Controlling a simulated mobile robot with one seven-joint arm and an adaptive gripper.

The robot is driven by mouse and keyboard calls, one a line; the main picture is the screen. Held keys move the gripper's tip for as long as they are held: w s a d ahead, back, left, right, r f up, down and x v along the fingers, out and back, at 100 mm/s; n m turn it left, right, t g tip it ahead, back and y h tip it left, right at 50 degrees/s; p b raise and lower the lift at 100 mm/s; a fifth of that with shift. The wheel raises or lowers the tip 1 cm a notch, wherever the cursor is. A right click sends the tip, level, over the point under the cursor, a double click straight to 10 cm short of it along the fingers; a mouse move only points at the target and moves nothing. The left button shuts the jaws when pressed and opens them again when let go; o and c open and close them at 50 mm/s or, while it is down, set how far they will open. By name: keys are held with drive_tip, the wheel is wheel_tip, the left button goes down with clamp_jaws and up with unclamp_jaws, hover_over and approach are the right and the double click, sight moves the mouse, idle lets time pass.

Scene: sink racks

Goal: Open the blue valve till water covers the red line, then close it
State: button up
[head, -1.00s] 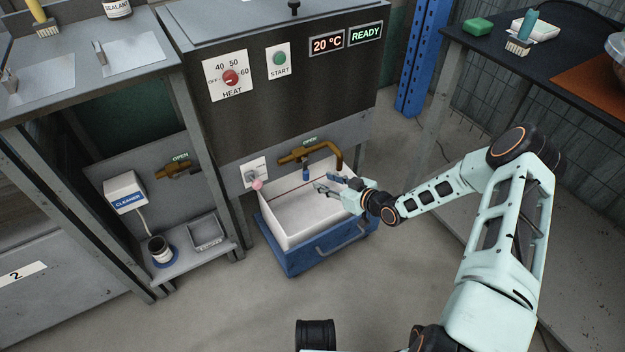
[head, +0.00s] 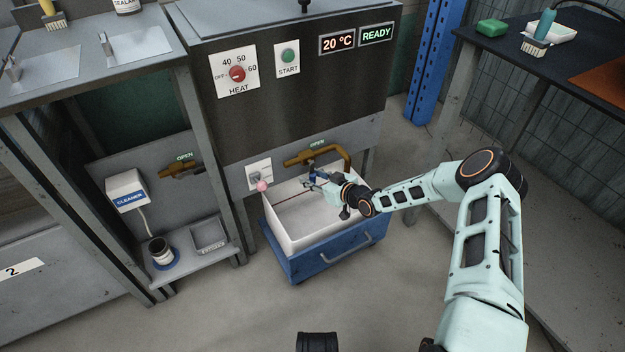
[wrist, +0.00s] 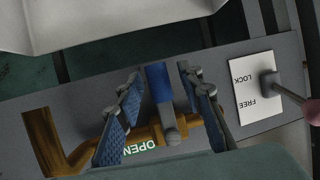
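The blue valve handle (wrist: 158,83) hangs from the brass valve (head: 300,158) under the OPEN label. In the wrist view it stands between my two blue-padded fingers, with a visible gap on each side. My gripper (wrist: 160,78) is open around it. In the head view my gripper (head: 318,182) is at the handle, over the white basin's back, and hides most of the handle. The basin (head: 284,238) sits below the brass spout. A red line (head: 287,199) runs along its inner back wall, partly hidden by my gripper. I see no water in it.
A FREE/LOCK plate (wrist: 257,86) with a pink-tipped lever (head: 262,186) is beside the valve. The basin rests in a blue drawer (head: 330,258) with a grey handle. A second brass valve (head: 180,170) and a cleaner box (head: 126,190) are at left.

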clamp_jaws()
idle(0.3)
